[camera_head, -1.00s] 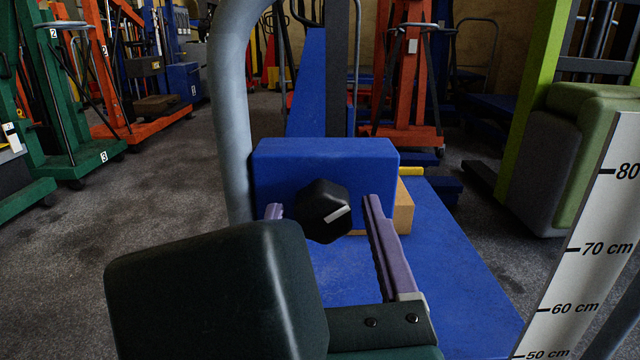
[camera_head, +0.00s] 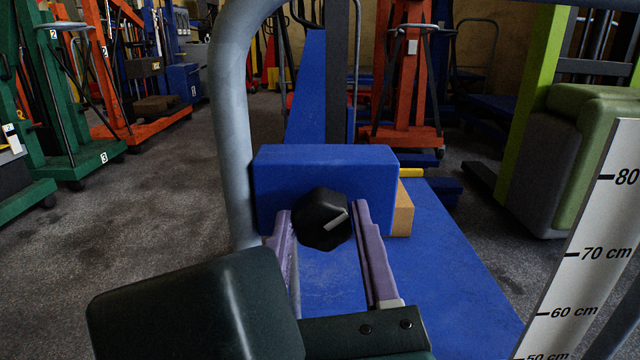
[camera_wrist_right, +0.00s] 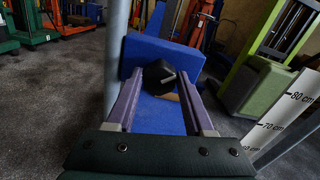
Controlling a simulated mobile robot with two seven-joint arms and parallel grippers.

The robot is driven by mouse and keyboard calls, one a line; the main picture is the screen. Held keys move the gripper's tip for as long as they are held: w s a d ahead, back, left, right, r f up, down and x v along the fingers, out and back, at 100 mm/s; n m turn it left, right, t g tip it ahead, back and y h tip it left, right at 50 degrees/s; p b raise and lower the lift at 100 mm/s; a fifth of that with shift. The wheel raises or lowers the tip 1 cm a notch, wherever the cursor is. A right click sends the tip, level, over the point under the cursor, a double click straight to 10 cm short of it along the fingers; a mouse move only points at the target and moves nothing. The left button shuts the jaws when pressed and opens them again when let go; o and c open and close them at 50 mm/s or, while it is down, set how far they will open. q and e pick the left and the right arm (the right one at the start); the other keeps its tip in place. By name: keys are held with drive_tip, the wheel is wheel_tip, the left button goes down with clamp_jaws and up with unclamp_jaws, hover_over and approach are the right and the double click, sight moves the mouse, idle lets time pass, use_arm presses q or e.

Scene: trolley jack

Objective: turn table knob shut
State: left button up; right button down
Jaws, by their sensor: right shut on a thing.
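A black faceted knob (camera_head: 323,219) with a pale pointer mark sits on the front of a blue box (camera_head: 325,165). The mark points up and to the right. My right gripper (camera_head: 322,222) has its two purple fingers on either side of the knob, closed on it. In the right wrist view the knob (camera_wrist_right: 159,78) sits between the far ends of the fingers, in front of the blue box (camera_wrist_right: 150,52). The dark palm of the gripper hides what lies below. My left gripper is not in view.
A grey curved tube (camera_head: 232,130) stands just left of the blue box. A blue platform (camera_head: 450,270) extends below and right. A white height scale (camera_head: 590,240) stands at the right. Green and orange trolley jacks stand farther back on the grey floor.

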drive_tip(key=n+p, duration=0.3)
drive_tip(key=n, duration=0.1)
drive_tip(key=shift+r+n+p, duration=0.1)
drive_tip(key=shift+n+p, duration=0.3)
drive_tip(key=n+p, duration=0.2)
drive_tip(key=n, duration=0.1)
drive_tip(key=shift+a+n, duration=0.1)
drive_tip(key=shift+n, duration=0.3)
drive_tip(key=shift+f+n+p, duration=0.2)
drive_tip(key=shift+n+p, duration=0.2)
drive_tip(key=shift+n, duration=0.5)
drive_tip(key=shift+c, duration=1.4)
unclamp_jaws()
drive_tip(key=shift+s, duration=0.1)
drive_tip(key=s, duration=0.9)
drive_tip(key=shift+s+p, duration=0.3)
drive_tip(key=shift+s, duration=0.1)
